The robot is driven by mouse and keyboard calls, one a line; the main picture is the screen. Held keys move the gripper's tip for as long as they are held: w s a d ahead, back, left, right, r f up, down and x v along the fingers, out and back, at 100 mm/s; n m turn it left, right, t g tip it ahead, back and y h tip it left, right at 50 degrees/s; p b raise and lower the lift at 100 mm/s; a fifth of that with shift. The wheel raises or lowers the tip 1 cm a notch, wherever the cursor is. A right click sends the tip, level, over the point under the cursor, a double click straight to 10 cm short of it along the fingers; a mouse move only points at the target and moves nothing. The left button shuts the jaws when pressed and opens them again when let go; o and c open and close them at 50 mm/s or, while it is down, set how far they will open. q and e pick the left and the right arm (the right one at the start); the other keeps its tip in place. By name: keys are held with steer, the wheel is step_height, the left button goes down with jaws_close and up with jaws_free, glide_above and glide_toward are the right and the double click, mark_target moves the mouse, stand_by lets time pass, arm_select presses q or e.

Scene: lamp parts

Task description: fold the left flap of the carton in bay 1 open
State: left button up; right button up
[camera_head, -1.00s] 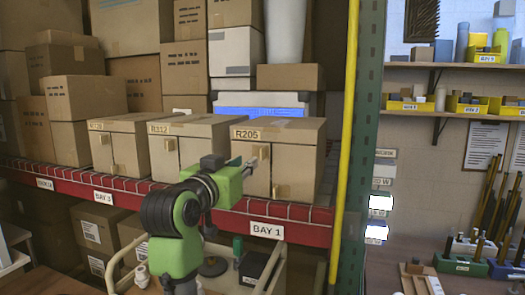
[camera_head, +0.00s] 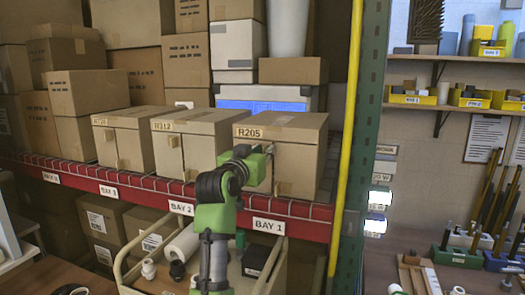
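The carton labelled R205 (camera_head: 297,133) stands on the red-edged shelf above the BAY 1 label (camera_head: 268,226). Its right front flap (camera_head: 298,168) looks shut, with a small tan handle (camera_head: 283,188) near its inner edge. The left flap is mostly hidden behind my green and black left arm. My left gripper (camera_head: 268,150) is at the upper middle of the carton's front. Its fingers are not clearly visible, so I cannot tell whether they touch the flap or its handle. My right gripper is not in view.
Similar cartons R312 (camera_head: 190,155) and another (camera_head: 120,148) stand to the left. A yellow pole (camera_head: 348,130) and green rack post (camera_head: 367,130) rise close on the right. A cart (camera_head: 140,290) with loose parts is below the shelf.

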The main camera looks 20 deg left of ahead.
arm_select(q)
jaws_close()
steer(key=shift+s, duration=0.15)
